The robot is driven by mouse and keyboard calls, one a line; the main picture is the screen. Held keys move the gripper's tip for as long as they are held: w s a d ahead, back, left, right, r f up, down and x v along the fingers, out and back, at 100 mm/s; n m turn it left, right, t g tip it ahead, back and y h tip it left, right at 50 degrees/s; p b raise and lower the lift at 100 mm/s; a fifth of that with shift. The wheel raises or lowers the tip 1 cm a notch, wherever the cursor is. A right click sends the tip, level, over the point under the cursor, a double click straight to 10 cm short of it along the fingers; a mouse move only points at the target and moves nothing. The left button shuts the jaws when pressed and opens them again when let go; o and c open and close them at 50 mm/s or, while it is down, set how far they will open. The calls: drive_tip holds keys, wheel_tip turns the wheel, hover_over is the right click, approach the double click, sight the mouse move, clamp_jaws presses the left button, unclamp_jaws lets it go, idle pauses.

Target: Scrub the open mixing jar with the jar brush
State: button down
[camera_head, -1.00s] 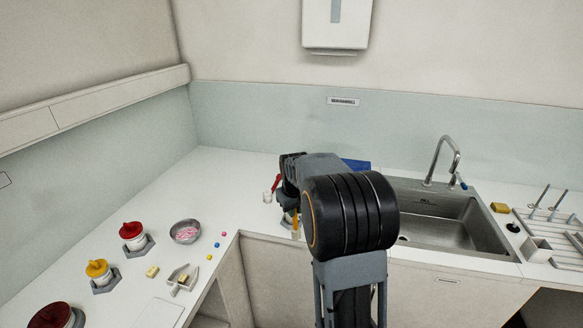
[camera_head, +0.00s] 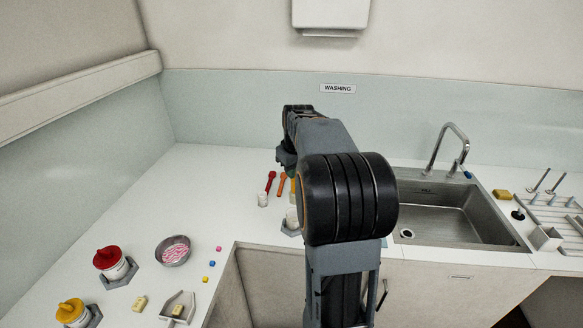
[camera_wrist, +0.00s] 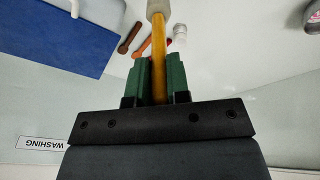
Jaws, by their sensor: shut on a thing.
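My gripper (camera_wrist: 158,80) has green fingers and is shut on the yellow-orange handle of the jar brush (camera_wrist: 158,45). The brush's pale grey head (camera_wrist: 158,8) points away from the fingers and is cut off by the picture's edge. In the head view, my arm hides most of the gripper above the counter. A yellow handle (camera_head: 293,188) shows beside the arm. Below it, a white open jar (camera_head: 292,217) seems to sit in a grey holder, partly behind my arm. I cannot tell whether the brush touches it.
Red (camera_head: 270,180) and orange (camera_head: 281,184) spoons and a small white cup (camera_head: 262,199) lie nearby. A metal bowl (camera_head: 173,250), red-lidded jar (camera_head: 111,263) and yellow-lidded jar (camera_head: 72,312) stand left. The sink (camera_head: 450,215) is right. A blue mat (camera_wrist: 60,35) shows in the wrist view.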

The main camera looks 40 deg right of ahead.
sight(293, 195)
drive_tip(key=shift+a+f+b, duration=0.1)
drive_tip(key=shift+f+b, duration=0.35)
drive_tip(key=shift+f, duration=0.2)
drive_tip(key=shift+s+a+f+b+x, duration=0.15)
drive_tip(key=shift+s+b+x, duration=0.15)
drive_tip(key=shift+b+x, duration=1.1)
drive_tip(key=shift+s+a+b+x, duration=0.1)
drive_tip(key=shift+s+b+x, duration=0.25)
drive_tip(key=shift+b+x, duration=0.95)
drive_tip(key=shift+s+a+f+b+x, duration=0.25)
drive_tip(key=shift+b+x, duration=0.6)
drive_tip(key=shift+x, duration=1.05)
drive_tip(key=shift+d+r, duration=0.1)
drive_tip(key=shift+r, duration=0.15)
